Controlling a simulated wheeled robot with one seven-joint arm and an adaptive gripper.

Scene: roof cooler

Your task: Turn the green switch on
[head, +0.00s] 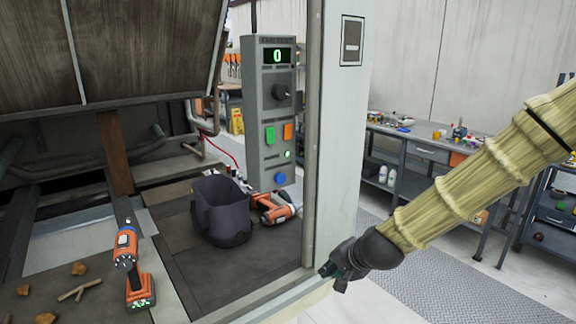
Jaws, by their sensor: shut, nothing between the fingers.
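A grey control box (254,100) hangs upright left of a pale post. Its green switch (270,134) sits on the front face, left of an orange switch (288,132). A display (277,56) at the top of the box reads a green 0. A dark knob (281,92) is above the switches, a small lit green lamp (287,154) and a blue button (280,178) below. My gripper (334,276) is at the lower right, in front of the post's base, shut and empty. It is below and to the right of the green switch, well apart from it.
The pale post (340,150) stands between my arm and the box. A dark bag (222,210) and an orange drill (272,207) lie below the box. Another drill (128,250), stones and sticks are at the left. Workbenches (425,145) stand behind at right.

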